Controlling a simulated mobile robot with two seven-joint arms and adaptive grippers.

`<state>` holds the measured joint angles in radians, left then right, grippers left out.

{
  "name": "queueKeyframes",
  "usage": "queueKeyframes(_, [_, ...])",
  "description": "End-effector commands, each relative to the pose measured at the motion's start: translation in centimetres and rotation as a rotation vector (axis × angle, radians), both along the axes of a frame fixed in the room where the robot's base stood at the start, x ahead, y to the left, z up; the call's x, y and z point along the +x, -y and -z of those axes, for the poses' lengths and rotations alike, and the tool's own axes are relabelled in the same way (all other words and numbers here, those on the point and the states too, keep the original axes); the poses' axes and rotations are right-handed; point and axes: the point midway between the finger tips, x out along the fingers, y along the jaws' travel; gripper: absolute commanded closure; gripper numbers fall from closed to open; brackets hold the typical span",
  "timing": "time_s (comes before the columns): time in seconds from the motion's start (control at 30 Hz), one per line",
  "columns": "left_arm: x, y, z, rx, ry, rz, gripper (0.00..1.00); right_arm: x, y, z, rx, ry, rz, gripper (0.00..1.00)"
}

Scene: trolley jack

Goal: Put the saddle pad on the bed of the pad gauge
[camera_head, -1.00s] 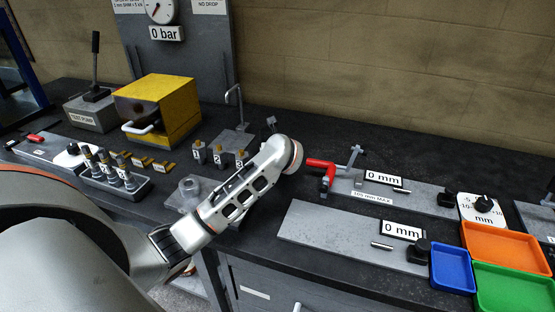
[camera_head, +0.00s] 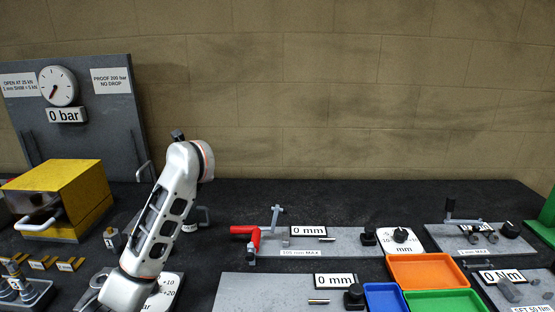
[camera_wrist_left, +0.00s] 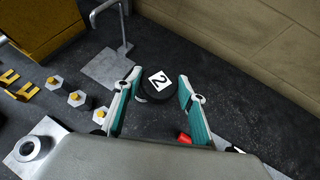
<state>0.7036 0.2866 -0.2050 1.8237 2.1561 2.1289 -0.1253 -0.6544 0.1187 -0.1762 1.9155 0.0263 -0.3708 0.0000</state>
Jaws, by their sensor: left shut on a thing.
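My left gripper (camera_wrist_left: 158,100) has its teal-lined fingers on either side of a round black pad with a white "2" label (camera_wrist_left: 158,82), and is shut on it. In the head view my left arm hides most of this gripper (camera_head: 198,216). Two grey plates with "0 mm" displays lie to its right: a back one marked "105 mm MAX" (camera_head: 345,243) with a red handle (camera_head: 246,238), and a front one (camera_head: 260,291). A third, small gauge plate marked "1 mm MAX" (camera_head: 448,236) is farther right. I cannot tell which is the pad gauge. My right gripper is out of view.
Orange (camera_head: 421,271), blue (camera_head: 383,296) and green (camera_head: 445,301) trays sit at the front right. A yellow box (camera_head: 62,198) and a bent upright rod (camera_head: 144,174) stand left. The bench behind the back plate is clear.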

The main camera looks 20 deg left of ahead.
Motion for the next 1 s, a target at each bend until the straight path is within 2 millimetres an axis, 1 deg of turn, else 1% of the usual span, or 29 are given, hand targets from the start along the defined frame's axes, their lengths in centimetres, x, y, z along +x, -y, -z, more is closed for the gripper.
queueKeyframes(0.07, [-0.1,0.3,-0.2,0.000,0.002,0.007,0.86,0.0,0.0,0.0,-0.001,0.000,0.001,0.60])
queueKeyframes(0.17, [-0.7,1.5,-0.9,-0.007,0.008,0.045,0.86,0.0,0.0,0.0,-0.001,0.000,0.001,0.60])
queueKeyframes(0.27, [-2.0,4.2,-1.9,-0.015,0.015,0.126,0.86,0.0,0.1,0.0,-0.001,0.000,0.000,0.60])
queueKeyframes(0.37, [-4.0,7.6,-3.1,-0.020,0.019,0.238,0.86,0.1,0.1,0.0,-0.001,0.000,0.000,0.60])
queueKeyframes(0.4, [-4.9,9.1,-3.4,-0.020,0.018,0.286,0.86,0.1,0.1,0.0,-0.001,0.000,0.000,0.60])
queueKeyframes(0.5, [-7.4,12.4,-4.1,-0.019,0.016,0.403,0.86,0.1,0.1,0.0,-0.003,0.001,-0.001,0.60])
queueKeyframes(0.63, [-10.3,15.7,-4.5,-0.010,0.010,0.528,0.86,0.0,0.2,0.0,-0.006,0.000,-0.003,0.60])
queueKeyframes(0.7, [-11.4,16.9,-4.6,-0.006,0.006,0.575,0.86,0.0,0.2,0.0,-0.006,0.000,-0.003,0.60])
queueKeyframes(0.8, [-12.5,17.9,-4.6,-0.003,0.003,0.617,0.86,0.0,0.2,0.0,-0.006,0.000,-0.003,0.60])
queueKeyframes(0.9, [-12.8,18.3,-4.6,-0.003,0.001,0.632,0.86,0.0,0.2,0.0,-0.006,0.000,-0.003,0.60])
queueKeyframes(1.0, [-12.8,18.3,-4.6,-0.004,0.001,0.630,0.86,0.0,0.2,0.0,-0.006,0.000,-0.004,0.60])
